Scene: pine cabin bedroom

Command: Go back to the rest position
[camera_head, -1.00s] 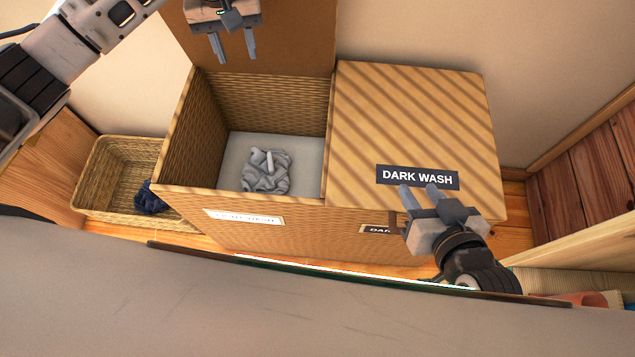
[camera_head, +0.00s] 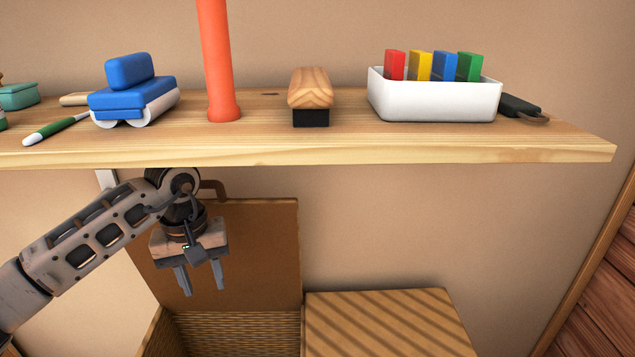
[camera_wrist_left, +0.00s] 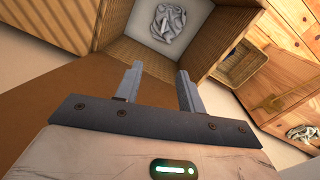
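My left gripper (camera_head: 203,280) is open and empty in the head view. It hangs below the shelf, in front of the raised brown lid (camera_head: 255,245) and above the open wicker hamper (camera_head: 235,333). The left wrist view also shows its two fingers (camera_wrist_left: 157,88) apart with nothing between them. That view looks down into the hamper, where grey crumpled cloth (camera_wrist_left: 165,24) lies on the pale bottom. My right gripper is not in the present views.
A wooden shelf (camera_head: 340,150) crosses above my left arm. It holds a blue block-like object (camera_head: 132,98), an orange post (camera_head: 218,60), a wooden brush (camera_head: 311,90) and a white box (camera_head: 433,100) of coloured pieces. A closed striped lid (camera_head: 390,325) lies right of the open hamper.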

